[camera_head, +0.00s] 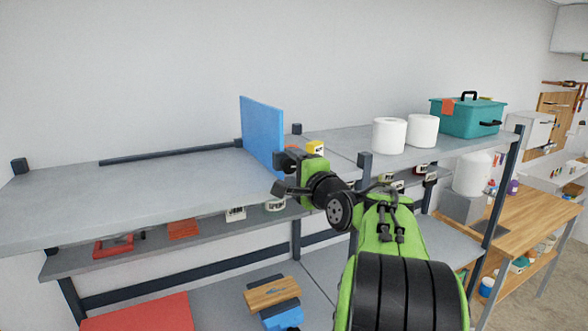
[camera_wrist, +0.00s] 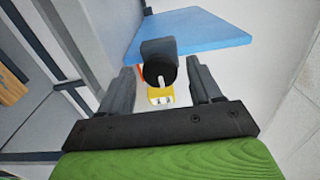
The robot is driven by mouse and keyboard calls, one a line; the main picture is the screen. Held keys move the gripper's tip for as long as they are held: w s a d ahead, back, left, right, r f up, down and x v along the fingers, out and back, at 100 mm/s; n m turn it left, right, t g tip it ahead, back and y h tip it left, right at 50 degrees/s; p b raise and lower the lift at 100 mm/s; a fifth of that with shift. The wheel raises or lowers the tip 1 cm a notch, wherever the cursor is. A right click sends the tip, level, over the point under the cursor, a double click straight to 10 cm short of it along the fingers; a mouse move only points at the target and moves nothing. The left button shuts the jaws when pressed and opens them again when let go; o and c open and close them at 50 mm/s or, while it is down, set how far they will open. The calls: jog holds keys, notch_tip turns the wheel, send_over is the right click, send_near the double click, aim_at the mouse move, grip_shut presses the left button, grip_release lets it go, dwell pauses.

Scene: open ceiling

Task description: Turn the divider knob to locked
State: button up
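The blue divider (camera_head: 262,135) stands upright on the grey shelf in the head view; it also shows in the wrist view (camera_wrist: 190,35). The dark round divider knob (camera_wrist: 160,72) with a white pointer mark sits at the divider's near edge in the wrist view. My gripper (camera_head: 280,174) is at the divider's front edge in the head view, where it hides the knob. In the wrist view, the fingers of my gripper (camera_wrist: 160,68) are apart, one on each side of the knob, with visible gaps. A yellow labelled piece (camera_wrist: 160,97) shows just below the knob.
The grey shelf (camera_head: 120,205) is clear left of the divider. Two white rolls (camera_head: 389,136) and a teal box (camera_head: 468,118) stand to the right. A dark post (camera_head: 365,162) rises near my arm. Small label tags (camera_head: 236,213) hang along the shelf front.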

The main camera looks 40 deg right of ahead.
jog(key=shift+s, duration=0.1)
jog(key=b+v, duration=0.4)
jog(key=v, duration=1.1)
jog(key=shift+s+a, duration=0.2)
jog(key=shift+s, duration=0.1)
